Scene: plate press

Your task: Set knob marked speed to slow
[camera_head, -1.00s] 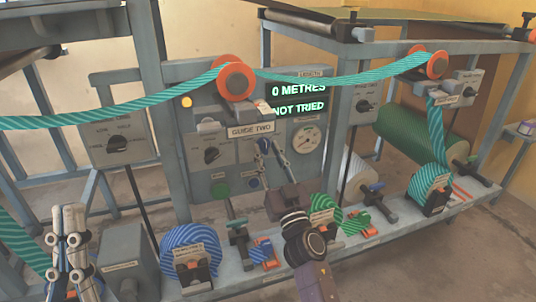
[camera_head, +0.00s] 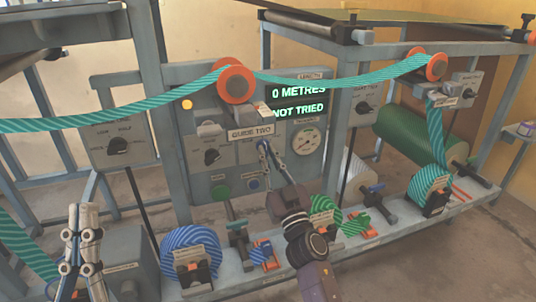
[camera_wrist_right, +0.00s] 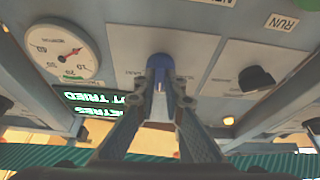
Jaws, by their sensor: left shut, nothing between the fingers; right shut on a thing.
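My right gripper (camera_head: 264,146) is at the grey control panel (camera_head: 200,185), left of the round gauge (camera_head: 306,143). In the right wrist view its fingers (camera_wrist_right: 163,88) are shut on a blue knob (camera_wrist_right: 175,65), which has a pale pointer mark. The fingers hide part of the knob, and I cannot read its label or tell its setting. A black knob (camera_head: 211,157) sits left of it on the same panel; it also shows in the wrist view (camera_wrist_right: 256,78), near a RUN label. My left gripper (camera_head: 84,210) is shut and empty at the lower left, away from the panel.
A green display (camera_head: 298,101) reads 0 METRES, NOT TRIED. A teal striped band (camera_head: 330,78) runs over orange rollers (camera_head: 236,84) above the panel. Blue (camera_head: 190,258) and green (camera_head: 325,212) striped rolls stand on the rail below. Another knob box (camera_head: 117,130) is at left.

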